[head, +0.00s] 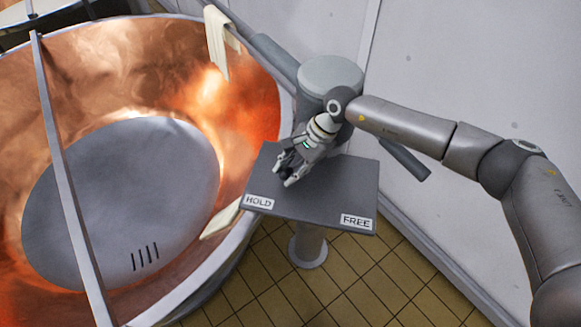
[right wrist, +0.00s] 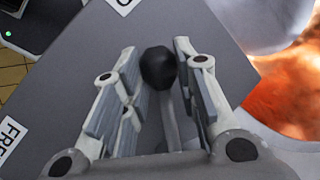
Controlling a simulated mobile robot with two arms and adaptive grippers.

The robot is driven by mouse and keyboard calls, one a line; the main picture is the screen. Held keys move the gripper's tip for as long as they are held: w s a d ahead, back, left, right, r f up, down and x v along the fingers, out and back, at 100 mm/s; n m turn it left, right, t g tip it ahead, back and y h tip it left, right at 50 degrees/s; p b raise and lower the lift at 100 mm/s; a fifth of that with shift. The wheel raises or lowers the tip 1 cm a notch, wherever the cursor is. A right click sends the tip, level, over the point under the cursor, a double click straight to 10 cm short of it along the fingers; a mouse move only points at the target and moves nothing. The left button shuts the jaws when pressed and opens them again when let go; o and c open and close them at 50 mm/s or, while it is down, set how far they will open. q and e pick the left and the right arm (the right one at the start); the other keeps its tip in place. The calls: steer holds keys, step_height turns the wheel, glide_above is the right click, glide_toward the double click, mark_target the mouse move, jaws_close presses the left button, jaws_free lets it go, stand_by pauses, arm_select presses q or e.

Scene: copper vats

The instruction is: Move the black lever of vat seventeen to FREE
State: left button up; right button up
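A grey slanted panel (head: 330,190) on a post carries a HOLD label (head: 259,202) at its left and a FREE label (head: 356,221) at its right. My right gripper (head: 286,175) is over the panel's left part, nearer HOLD. The lever's grey stem (right wrist: 172,125) runs back from the knob. In the head view the gripper hides the lever. No vat number is legible. My left gripper is out of view.
A large copper vat (head: 150,60) with a grey disc (head: 120,200) inside fills the left. A pale cloth (head: 216,42) hangs on its rim. A round grey post top (head: 330,75) with grey bars stands behind the panel, near the pale wall (head: 480,70). Tiled floor (head: 350,270) lies below.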

jaws_close()
